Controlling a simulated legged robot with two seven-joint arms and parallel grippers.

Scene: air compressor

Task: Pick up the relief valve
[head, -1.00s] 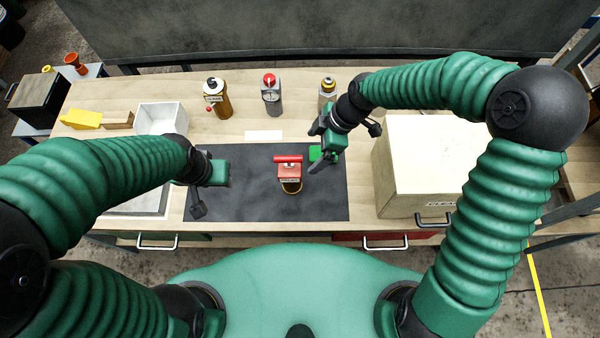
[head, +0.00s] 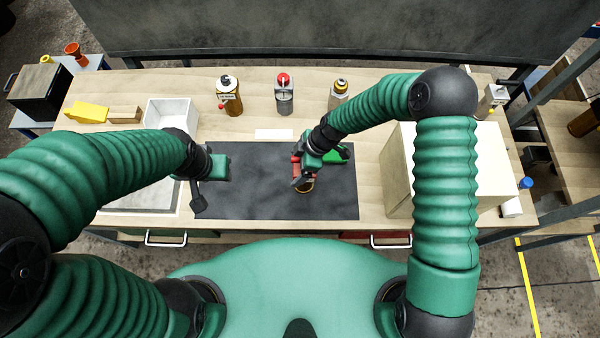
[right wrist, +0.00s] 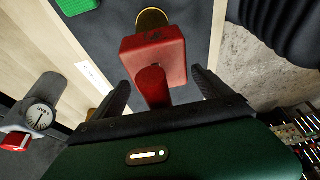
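The relief valve appears as a red block with a red bar and a brass base; in the head view (head: 306,187) it stands on the dark mat (head: 255,200), largely hidden by my right gripper (head: 300,176). In the right wrist view the red valve body (right wrist: 153,55) is ahead of my right gripper (right wrist: 160,92). Its red bar reaches between the two spread fingers, with a gap on each side. My left gripper (head: 202,187) hovers over the left part of the mat, away from the valve; its finger opening is not clear.
A green item (head: 337,157) lies right of the valve. A white bin (head: 172,108) is at the left and a large pale box (head: 400,165) at the right. The mat's middle is clear.

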